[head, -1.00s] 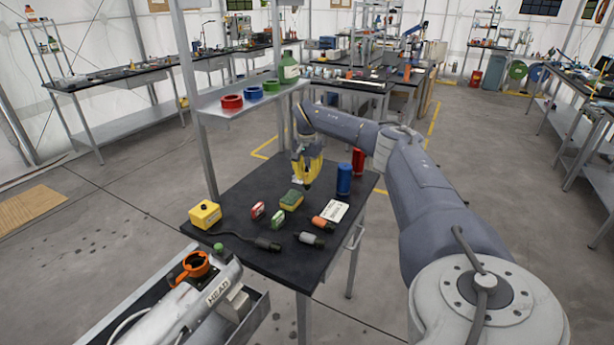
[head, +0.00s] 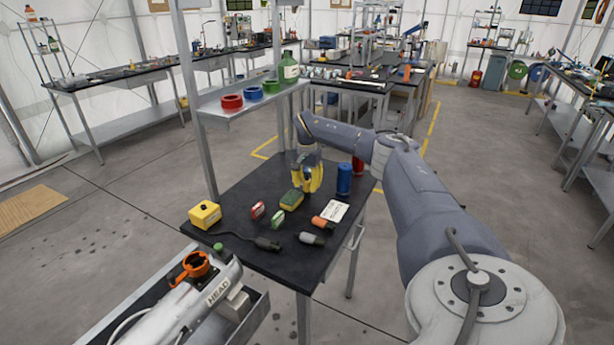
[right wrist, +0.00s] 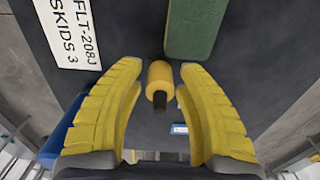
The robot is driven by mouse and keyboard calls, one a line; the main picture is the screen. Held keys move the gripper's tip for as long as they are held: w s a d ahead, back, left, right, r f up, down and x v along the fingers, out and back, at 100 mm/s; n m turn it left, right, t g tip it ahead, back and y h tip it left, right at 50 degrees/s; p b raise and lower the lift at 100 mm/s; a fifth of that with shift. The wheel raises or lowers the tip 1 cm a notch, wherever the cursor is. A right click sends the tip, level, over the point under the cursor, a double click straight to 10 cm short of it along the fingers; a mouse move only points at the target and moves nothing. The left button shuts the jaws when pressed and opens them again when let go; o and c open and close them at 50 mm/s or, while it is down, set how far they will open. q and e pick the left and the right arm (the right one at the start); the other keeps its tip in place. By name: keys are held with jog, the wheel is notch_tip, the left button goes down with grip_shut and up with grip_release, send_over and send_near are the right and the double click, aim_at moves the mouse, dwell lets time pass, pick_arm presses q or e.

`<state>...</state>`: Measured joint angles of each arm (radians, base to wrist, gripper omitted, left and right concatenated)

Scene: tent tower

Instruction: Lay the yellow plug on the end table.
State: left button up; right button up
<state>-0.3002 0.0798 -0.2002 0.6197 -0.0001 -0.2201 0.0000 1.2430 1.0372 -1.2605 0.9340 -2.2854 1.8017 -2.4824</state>
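The yellow plug (right wrist: 159,72) is a short yellow cylinder with a dark tip, seen in the right wrist view between my yellow fingers. A gap shows on each side of it. I cannot tell whether it rests on the table. In the head view it is largely hidden by the fingers. My right gripper (head: 308,188) is open and points down low over the back part of the black-topped end table (head: 238,189). The gripper also shows in the right wrist view (right wrist: 160,70). My left gripper is not in view.
A green-yellow sponge (head: 291,200) lies close left of the gripper; a blue can (head: 344,180) and red can (head: 358,166) stand to its right. A white label card (head: 334,211), orange plug (head: 322,222), grey plug (head: 312,239) and yellow box (head: 205,214) are nearer.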

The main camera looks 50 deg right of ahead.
notch_tip(320, 180, up, 12)
jog(key=shift+r, duration=0.2)
dwell(0.7)
